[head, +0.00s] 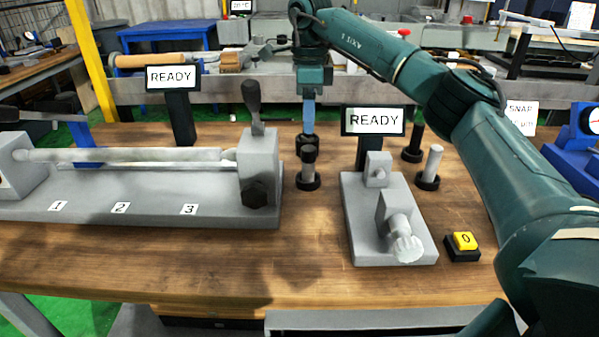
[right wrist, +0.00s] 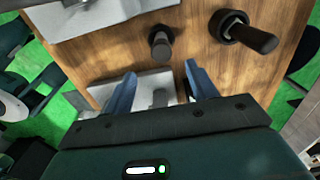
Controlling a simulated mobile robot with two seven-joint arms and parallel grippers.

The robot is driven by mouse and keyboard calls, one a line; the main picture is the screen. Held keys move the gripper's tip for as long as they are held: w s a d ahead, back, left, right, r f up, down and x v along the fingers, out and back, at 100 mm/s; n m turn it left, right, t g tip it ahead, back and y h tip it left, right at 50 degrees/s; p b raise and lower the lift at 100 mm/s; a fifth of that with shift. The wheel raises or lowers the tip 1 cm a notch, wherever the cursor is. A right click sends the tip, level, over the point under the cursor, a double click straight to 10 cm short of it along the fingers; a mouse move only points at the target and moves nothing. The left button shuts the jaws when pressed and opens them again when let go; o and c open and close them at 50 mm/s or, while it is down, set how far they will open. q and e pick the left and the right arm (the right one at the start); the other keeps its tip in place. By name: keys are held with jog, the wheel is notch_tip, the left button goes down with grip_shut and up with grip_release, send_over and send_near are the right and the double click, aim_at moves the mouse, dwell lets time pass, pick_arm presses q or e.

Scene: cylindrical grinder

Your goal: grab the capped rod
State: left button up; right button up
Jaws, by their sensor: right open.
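An upright rod (head: 308,160) with a darker, cap-like top stands in a round black base left of the small fixture; it looks like the capped rod. A dark rod (head: 413,140) and a paler rod (head: 433,163) stand in black bases to the right. My right gripper (head: 308,127) points down above and seemingly behind the first rod, with dark parts overlapping below its blue fingers. In the right wrist view, the open fingers (right wrist: 160,85) have no rod clearly between them. A short grey-tipped rod (right wrist: 161,43) and a longer black rod (right wrist: 255,37) stand beyond them; I cannot match these surely.
The grinder (head: 262,165) with its long bar fills the left of the table. A small grey fixture (head: 385,235), a READY sign (head: 373,121) and a yellow button (head: 465,241) are at the right. The wooden table front (head: 240,270) is clear.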

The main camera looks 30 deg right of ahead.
aim_at(308, 163)
notch_tip(308, 163, down, 8)
jog(key=shift+s+r+b, duration=0.1)
jog(key=shift+b, duration=0.3)
jog(key=shift+d+f, duration=0.15)
jog(key=shift+f, duration=2.55)
grip_shut()
jog(key=shift+r, duration=0.15)
